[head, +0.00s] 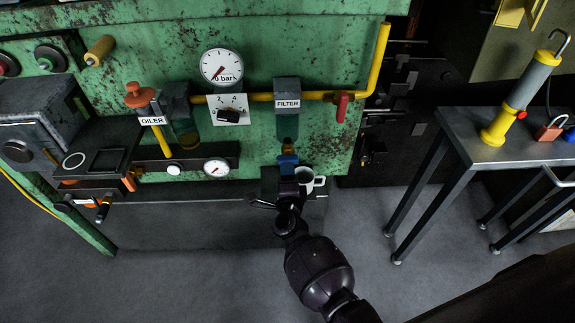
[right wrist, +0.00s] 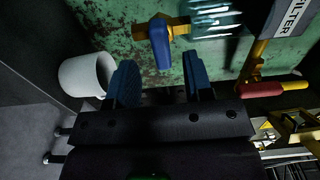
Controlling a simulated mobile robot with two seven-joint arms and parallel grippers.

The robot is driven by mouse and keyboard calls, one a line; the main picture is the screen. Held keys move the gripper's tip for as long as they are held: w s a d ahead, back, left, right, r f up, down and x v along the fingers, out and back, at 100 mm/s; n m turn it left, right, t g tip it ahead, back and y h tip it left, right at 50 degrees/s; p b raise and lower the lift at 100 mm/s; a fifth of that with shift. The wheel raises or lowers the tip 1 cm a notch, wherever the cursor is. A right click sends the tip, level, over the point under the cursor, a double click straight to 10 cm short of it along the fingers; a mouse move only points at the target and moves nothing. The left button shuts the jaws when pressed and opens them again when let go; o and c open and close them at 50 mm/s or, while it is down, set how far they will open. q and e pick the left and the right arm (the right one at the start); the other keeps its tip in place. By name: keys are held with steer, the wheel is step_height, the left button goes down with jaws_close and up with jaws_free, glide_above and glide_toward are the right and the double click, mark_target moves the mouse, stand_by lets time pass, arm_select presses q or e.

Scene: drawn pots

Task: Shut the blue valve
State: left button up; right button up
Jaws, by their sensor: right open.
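The blue valve (head: 287,160) sits below the FILTER unit on the green, rusty panel. In the right wrist view its blue handle (right wrist: 161,44) hangs down from a brass fitting, tilted slightly. My right gripper (head: 288,182) is just below the valve in the head view. In the right wrist view my right gripper (right wrist: 160,82) is open, with its two blue-padded fingers apart. The handle shows beyond the gap between the fingertips, and nothing is held. Whether a finger touches the handle cannot be told. My left gripper is not in view.
A white mug (head: 311,180) stands close to the right gripper and shows beside one finger in the wrist view (right wrist: 86,75). A red handle (head: 341,107) hangs from the yellow pipe (head: 320,95). A grey metal table (head: 475,145) stands at right.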

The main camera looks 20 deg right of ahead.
steer(key=p+v, duration=0.1)
steer(key=v, duration=0.5)
stand_by(0.6)
